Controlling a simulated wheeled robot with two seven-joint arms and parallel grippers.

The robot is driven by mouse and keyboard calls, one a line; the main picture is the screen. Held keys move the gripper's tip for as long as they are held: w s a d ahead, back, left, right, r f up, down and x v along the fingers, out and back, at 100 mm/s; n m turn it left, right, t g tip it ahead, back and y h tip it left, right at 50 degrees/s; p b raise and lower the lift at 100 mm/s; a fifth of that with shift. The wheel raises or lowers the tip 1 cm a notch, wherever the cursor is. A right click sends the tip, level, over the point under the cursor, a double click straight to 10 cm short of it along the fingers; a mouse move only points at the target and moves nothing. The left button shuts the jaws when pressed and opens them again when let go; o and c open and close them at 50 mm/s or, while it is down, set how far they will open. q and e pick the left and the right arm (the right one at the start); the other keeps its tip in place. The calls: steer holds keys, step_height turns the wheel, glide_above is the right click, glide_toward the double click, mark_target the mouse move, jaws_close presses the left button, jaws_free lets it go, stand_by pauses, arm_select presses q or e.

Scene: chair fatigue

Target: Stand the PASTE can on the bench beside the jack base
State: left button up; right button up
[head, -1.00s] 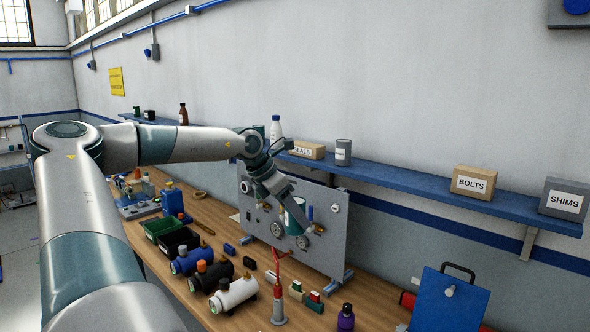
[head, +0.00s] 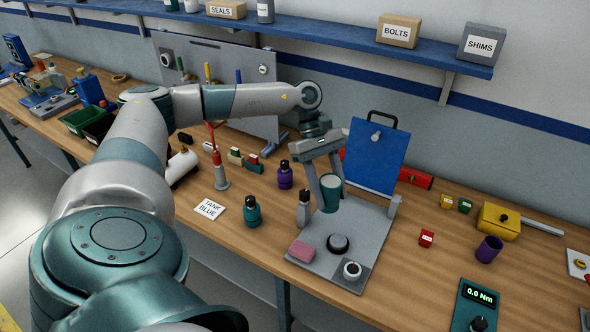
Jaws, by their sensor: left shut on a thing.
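My left gripper (head: 324,182) is shut on a teal can (head: 331,187), held upright between its two fingers. The can is above or at the grey plate (head: 362,222) in front of the blue panel; I cannot tell whether it touches. No label shows on this side, so I cannot read PASTE. A grey post with a round foot and red upper part (head: 220,172), possibly the jack base, stands on the bench to the left of the gripper. My right gripper is not in view.
Bare wood (head: 410,265) is free on the right.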

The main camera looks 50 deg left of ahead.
arm_select(q)
steer(key=w+d+r+m+g+y+b, duration=0.1)
steer(key=w+d+m+g+y+b, duration=0.2)
steer(key=d+m, duration=1)
steer(key=d+f+m+g+y+b, duration=0.2)
steer(key=d+f+b, duration=0.4)
steer(key=f+b, duration=0.4)
steer(key=y+b, duration=0.1)
steer(key=b, duration=0.1)
steer(key=shift+m+b, duration=0.3)
steer(key=shift+b, duration=0.05)
steer(key=shift+f, duration=0.1)
